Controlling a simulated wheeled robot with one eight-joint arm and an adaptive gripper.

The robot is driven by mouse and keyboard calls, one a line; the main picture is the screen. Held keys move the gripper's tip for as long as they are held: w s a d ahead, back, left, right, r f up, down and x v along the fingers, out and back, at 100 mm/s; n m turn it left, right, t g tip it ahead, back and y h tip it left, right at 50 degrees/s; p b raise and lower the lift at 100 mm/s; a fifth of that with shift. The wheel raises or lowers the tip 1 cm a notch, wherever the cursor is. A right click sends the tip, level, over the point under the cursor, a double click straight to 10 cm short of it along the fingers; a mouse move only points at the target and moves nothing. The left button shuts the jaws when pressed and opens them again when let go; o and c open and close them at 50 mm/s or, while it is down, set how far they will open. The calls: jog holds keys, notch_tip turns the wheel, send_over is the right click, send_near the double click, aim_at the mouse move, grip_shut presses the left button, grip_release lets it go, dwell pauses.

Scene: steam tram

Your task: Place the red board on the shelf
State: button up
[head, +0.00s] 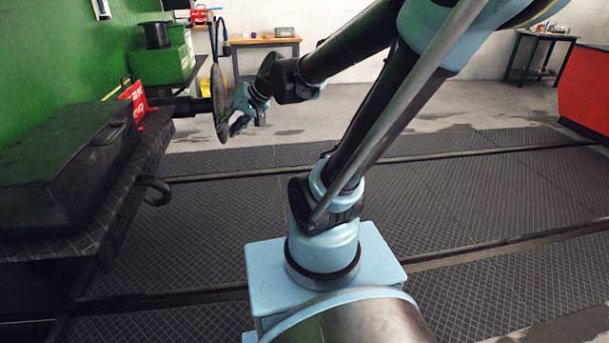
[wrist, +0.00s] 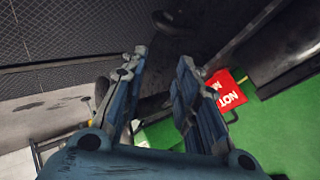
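The red board (head: 134,100) has white lettering and stands tilted on the tram's dark deck, behind the black box at the left. It also shows in the wrist view (wrist: 227,90), to the right of my fingers, with part of the word "NOT" readable. My gripper (head: 240,124) is beside the round buffer plate, to the right of the board and apart from it. In the wrist view my gripper (wrist: 160,62) has its two blue fingers spread with nothing between them. I cannot tell which surface is the shelf.
The round buffer plate (head: 219,103) lies between my gripper and the board. The black box (head: 68,155) fills much of the deck. A dark hook (head: 157,190) juts from the deck edge. A wooden-topped table (head: 262,42) stands at the back. The patterned floor at right is clear.

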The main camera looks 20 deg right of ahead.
jog(key=s+d+f+g+h, duration=0.1)
jog(key=s+d+f+h, duration=0.2)
jog(key=s+d+f, duration=0.2)
jog(key=s+d+f+g+h, duration=0.2)
jog(key=s+d+f+h, duration=0.2)
jog(key=s+d, duration=0.7)
jog(key=d+f, duration=0.2)
jog(key=d, duration=0.1)
jog(key=shift+s+d+h, duration=0.15)
jog(key=shift+d+h, duration=0.05)
jog(key=shift+h, duration=0.1)
jog(key=shift+w+f, duration=0.15)
jog(key=shift+w, duration=0.3)
